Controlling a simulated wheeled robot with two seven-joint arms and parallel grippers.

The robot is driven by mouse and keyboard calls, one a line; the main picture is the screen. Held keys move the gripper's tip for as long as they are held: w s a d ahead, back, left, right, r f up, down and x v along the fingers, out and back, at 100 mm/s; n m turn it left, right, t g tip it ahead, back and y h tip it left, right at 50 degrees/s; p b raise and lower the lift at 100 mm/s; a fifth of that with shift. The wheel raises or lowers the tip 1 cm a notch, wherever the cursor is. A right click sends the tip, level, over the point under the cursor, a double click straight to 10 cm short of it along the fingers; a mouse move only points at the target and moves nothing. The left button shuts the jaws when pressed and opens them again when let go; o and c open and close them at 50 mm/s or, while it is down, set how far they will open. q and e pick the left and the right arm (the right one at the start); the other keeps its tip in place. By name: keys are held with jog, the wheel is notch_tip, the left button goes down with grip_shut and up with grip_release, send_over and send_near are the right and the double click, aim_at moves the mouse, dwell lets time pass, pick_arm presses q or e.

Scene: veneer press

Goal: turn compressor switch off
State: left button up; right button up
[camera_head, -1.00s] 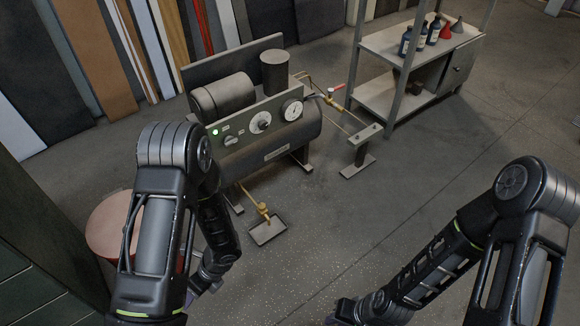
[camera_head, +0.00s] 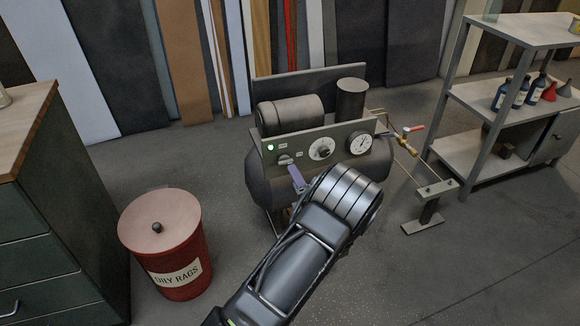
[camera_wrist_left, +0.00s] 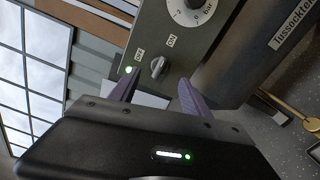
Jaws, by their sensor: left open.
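The compressor (camera_head: 320,180) stands on the floor with a grey panel on its front. On the panel's left are a small rotary switch (camera_head: 284,159) and a lit green lamp (camera_head: 270,147). In the left wrist view the switch (camera_wrist_left: 157,67) shows between my fingertips, with the lamp (camera_wrist_left: 127,70) by the left finger and two small labels by the knob. My left gripper (camera_head: 293,170) is open in front of the switch, its purple fingers spread on either side of it in the wrist view (camera_wrist_left: 158,85). I cannot tell contact. My right gripper is not in view.
A dial (camera_head: 321,148) and a pressure gauge (camera_head: 360,144) sit right of the switch. A red oily-rags bin (camera_head: 165,245) and a cabinet (camera_head: 50,240) stand left. A pipe with a red-handled valve (camera_head: 412,129) and a shelf (camera_head: 478,155) are right.

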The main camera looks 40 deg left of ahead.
aim_at(285, 161)
pick_arm(q)
jog(key=b+x, duration=0.2)
jog(key=x, duration=0.5)
jog(key=shift+a, duration=0.25)
jog(key=shift+f, duration=0.1)
jog(key=shift+c, duration=0.4)
grip_shut()
